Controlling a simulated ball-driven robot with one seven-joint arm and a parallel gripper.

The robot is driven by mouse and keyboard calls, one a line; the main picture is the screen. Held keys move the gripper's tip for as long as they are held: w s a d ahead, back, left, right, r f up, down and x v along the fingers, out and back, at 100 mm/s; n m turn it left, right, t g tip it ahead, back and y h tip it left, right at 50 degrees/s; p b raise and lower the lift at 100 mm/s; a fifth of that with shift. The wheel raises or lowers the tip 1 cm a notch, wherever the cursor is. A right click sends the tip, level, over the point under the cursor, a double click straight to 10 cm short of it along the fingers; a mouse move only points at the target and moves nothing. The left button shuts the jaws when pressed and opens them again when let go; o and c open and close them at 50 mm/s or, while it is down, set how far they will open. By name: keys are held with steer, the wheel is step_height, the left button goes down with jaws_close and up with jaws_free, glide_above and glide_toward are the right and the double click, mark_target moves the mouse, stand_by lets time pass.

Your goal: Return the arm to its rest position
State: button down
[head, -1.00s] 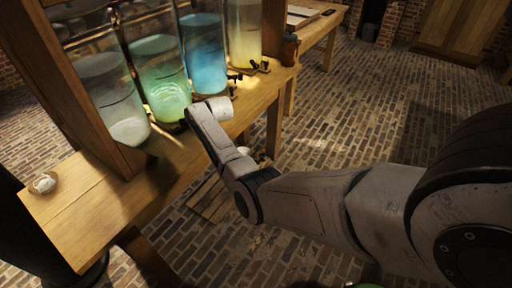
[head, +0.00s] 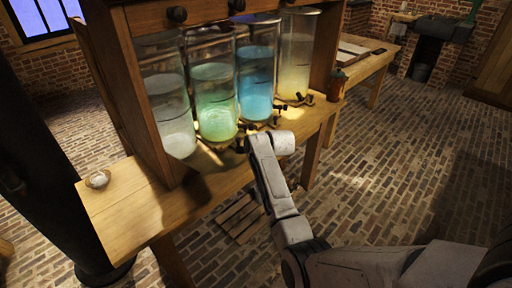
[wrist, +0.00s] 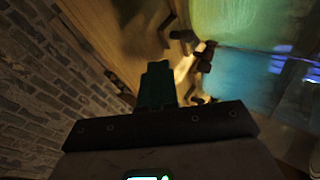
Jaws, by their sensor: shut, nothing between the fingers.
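My arm (head: 272,178) reaches from the lower right of the head view up to the front of the jar stand. In the wrist view my gripper (wrist: 158,72) shows as narrow dark-green fingers, closed together with nothing between them. In the head view the fingers cannot be made out clearly against the taps. Four-sided detail is blurred, but the jars stand behind the wrist: a clear jar (head: 172,110), a green jar (head: 214,100), a blue jar (head: 257,85) and a yellow jar (head: 296,60). Brass taps (wrist: 204,58) lie just beyond the fingers in the wrist view.
The jars stand in a wooden frame (head: 130,90) on a wooden table (head: 130,205). A small dish (head: 97,179) sits at its left end and a brown bottle (head: 337,85) at the right. A slatted pallet (head: 240,217) lies below. Brick floor (head: 400,150) is open at right.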

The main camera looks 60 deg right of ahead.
steer(key=shift+v, duration=1.35)
steer(key=shift+f, duration=0.1)
steer(key=s+a+f+n+g+y, duration=0.1)
steer(key=s+a+f+n, duration=0.25)
steer(key=a, duration=0.25)
steer(key=s+a+f+n+g+y, duration=0.1)
steer(key=s+a+f+n, duration=0.1)
steer(key=a+n, duration=0.3)
steer(key=s+a+f+n+g+y+p, duration=0.1)
steer(key=s+a+n+g, duration=0.4)
steer(key=s+a+n, duration=1)
steer(key=s+a+y, duration=0.1)
steer(key=s+a, duration=0.7)
steer(key=shift+s+g+y, duration=0.2)
steer(key=shift+g+y, duration=0.1)
steer(key=shift+f, duration=0.1)
